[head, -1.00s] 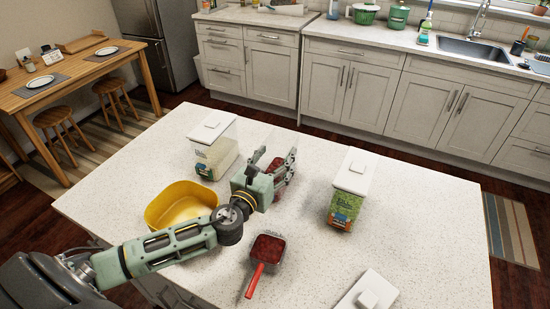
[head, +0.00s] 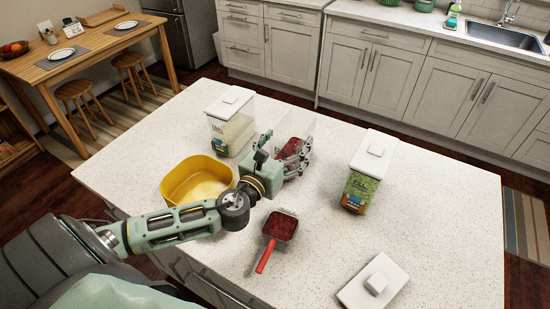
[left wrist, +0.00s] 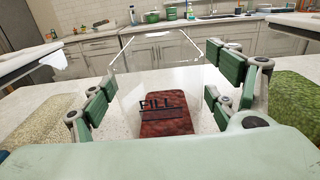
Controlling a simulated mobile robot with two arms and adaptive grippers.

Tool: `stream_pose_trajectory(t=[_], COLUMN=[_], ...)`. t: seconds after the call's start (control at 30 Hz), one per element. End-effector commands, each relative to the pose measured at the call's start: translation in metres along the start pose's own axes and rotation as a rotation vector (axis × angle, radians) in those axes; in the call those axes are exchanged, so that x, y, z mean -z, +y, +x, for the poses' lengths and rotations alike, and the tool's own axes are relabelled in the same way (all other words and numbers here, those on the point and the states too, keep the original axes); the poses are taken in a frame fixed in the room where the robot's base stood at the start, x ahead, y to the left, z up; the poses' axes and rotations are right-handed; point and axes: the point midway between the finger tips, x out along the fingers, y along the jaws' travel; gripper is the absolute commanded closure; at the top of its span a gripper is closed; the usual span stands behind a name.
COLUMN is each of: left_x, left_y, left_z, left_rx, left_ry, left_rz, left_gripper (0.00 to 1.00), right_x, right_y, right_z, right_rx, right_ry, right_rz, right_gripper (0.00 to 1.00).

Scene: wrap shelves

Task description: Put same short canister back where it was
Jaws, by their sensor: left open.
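A clear, lidless canister (head: 298,128) with dark red contents stands upright on the island counter. In the left wrist view it (left wrist: 160,85) is straight ahead, with "FILL" lettering on its near wall. My left gripper (head: 298,160) is open at its near side, low by the counter. In the left wrist view the left gripper's green fingers (left wrist: 160,100) stand on either side of the canister, with visible gaps, so it does not look clamped. A white lid (head: 374,284) lies at the counter's front right. My right gripper is not in view.
A white-lidded canister of pale grains (head: 231,122) stands to the left, and a green-filled one (head: 367,172) to the right. A yellow bowl (head: 180,195) sits by my left arm. A red-handled scoop (head: 270,245) with red contents lies in front.

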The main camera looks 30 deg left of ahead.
Motion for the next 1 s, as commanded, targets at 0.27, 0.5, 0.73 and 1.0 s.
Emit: stream_pose_trajectory(t=[0.27, 0.5, 0.73, 1.0], left_x=[0.004, 0.001, 0.0, -0.007], left_y=[-0.001, 0.0, 0.0, 0.0], left_z=[-0.061, -0.086, -0.09, -0.089], left_rx=[0.003, 0.001, 0.0, 0.0], left_ry=[0.004, 0.001, 0.0, 0.0], left_rz=[0.001, 0.001, 0.0, -0.001], left_gripper=[0.19, 0.19, 0.19, 0.19], right_x=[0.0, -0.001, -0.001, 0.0], right_y=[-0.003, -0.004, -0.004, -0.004], right_z=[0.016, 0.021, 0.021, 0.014], right_rx=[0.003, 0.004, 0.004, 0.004], right_ry=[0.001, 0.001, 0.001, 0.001], right_rz=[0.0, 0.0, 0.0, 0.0], right_gripper=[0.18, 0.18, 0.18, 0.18])
